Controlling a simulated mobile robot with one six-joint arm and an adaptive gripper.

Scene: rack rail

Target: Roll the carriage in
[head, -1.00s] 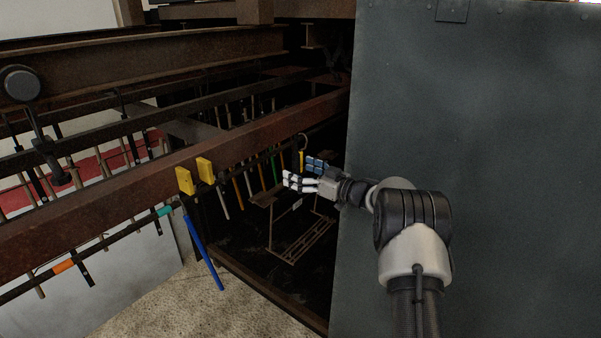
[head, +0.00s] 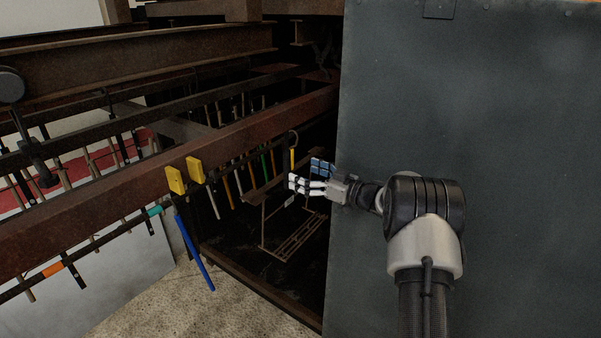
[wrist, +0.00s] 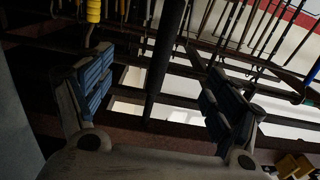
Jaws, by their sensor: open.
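My gripper (head: 306,176) is open and empty in the head view, in front of the dark opening beside the grey panel. In the wrist view my gripper (wrist: 158,78) has its blue-padded fingers wide apart, and a dark bar (wrist: 165,55) shows between them. Whether the bar lies within reach I cannot tell. A hanging brown frame with a slatted bottom (head: 290,236), perhaps the carriage, is in the opening, below and left of the fingers. A yellow handle with a hook (head: 292,157) hangs just above the fingers; a yellow handle (wrist: 93,11) also shows in the wrist view.
A large grey panel (head: 400,110) stands right, close to my arm. A rusty beam (head: 120,200) crosses from lower left, with two yellow blocks (head: 175,180) and a hanging blue rod (head: 194,253). Several rods hang from rails behind. Pale floor (head: 190,305) is clear below.

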